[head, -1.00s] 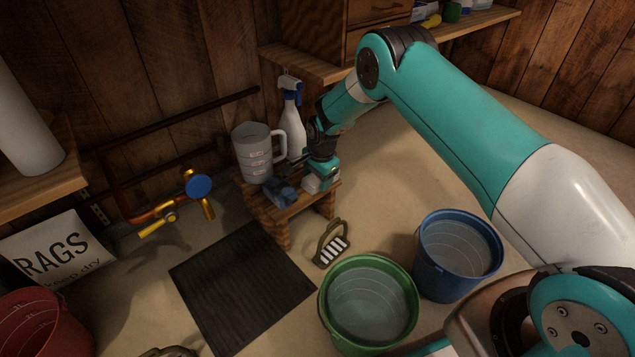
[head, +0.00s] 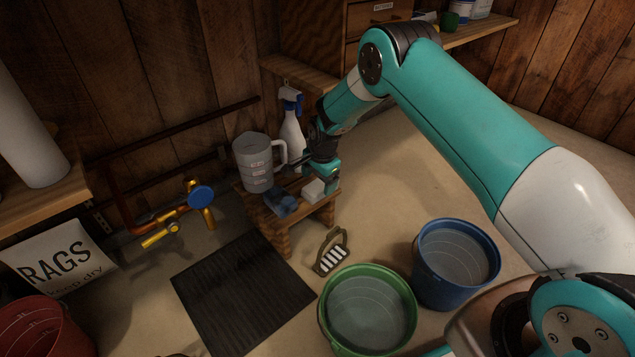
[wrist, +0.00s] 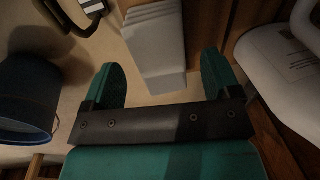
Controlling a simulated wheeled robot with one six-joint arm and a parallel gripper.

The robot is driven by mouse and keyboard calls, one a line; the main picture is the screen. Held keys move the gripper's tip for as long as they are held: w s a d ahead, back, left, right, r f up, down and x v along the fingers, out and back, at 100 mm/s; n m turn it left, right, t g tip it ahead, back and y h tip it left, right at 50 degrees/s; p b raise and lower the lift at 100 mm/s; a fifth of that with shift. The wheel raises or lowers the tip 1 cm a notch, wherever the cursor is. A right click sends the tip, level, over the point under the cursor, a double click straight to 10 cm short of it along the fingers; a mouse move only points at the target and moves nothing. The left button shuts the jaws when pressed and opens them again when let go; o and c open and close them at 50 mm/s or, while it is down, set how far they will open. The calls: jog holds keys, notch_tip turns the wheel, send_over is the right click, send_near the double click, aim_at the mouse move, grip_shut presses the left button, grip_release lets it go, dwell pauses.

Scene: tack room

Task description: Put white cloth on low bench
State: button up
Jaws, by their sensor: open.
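The white cloth (head: 313,190) is a small folded block on the right part of the top of the low wooden bench (head: 284,233). In the wrist view the white cloth (wrist: 157,50) shows its layered folds between and beyond my fingers. My gripper (wrist: 163,68) is open, with one teal finger on each side of the cloth's near end, and appears clear of it. In the head view my gripper (head: 322,177) is just above and behind the cloth, and its fingertips are partly hidden.
A brush (head: 331,252), green bucket (head: 368,312) and blue bucket (head: 455,265) stand on the floor in front. A black mat (head: 240,293) lies left.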

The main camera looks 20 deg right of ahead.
aim_at(321, 189)
notch_tip(321, 189, up, 9)
jog(key=s+p, duration=0.1)
jog(key=p, duration=0.2)
jog(key=shift+d+p, duration=0.2)
jog(key=shift+p, duration=0.1)
